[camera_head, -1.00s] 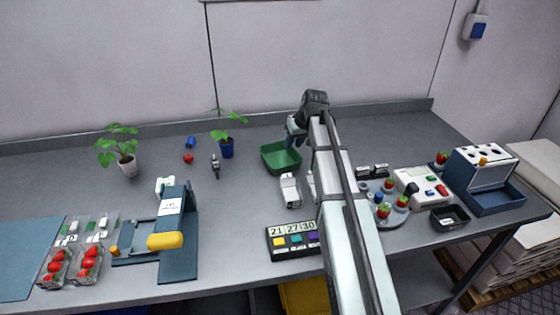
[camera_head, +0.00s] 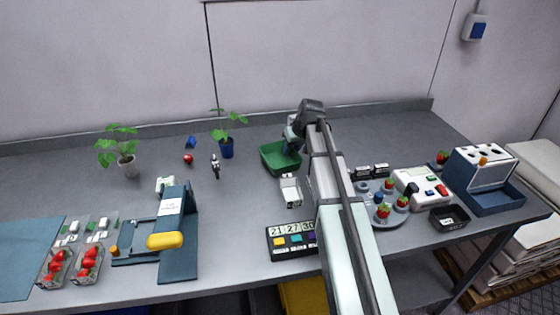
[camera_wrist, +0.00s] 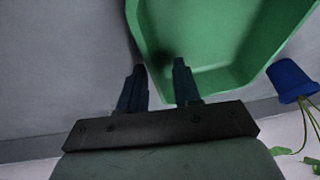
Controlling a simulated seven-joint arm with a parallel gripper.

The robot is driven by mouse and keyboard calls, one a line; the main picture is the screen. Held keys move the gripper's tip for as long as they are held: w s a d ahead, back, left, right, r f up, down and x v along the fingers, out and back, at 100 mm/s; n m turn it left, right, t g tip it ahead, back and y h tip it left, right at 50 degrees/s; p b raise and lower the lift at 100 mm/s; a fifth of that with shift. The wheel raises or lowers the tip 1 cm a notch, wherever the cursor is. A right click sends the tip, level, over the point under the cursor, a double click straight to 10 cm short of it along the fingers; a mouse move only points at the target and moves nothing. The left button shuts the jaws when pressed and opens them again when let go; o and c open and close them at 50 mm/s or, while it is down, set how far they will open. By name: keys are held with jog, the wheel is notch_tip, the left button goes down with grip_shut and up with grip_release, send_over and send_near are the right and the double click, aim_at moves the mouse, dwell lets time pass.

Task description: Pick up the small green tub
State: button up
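The small green tub (camera_head: 272,166) stands on the grey table, open side up and looking empty. In the wrist view the tub (camera_wrist: 215,40) fills the upper middle and right. My gripper (camera_wrist: 158,68) is open, its two dark fingers apart. One finger shows outside the tub's wall and the other over its inside, so the wall lies between them in the picture. I cannot tell whether they touch it. In the head view my gripper (camera_head: 292,150) is at the tub's right side, and my arm hides part of that area.
A blue-potted plant (camera_head: 227,148) stands left of the tub, and the blue pot (camera_wrist: 290,80) shows in the wrist view. A white box (camera_head: 290,190) is just in front of the tub. A round plate with strawberries (camera_head: 385,215) lies right of my arm. The table behind the tub is clear.

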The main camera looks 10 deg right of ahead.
grip_shut()
dwell(0.5)
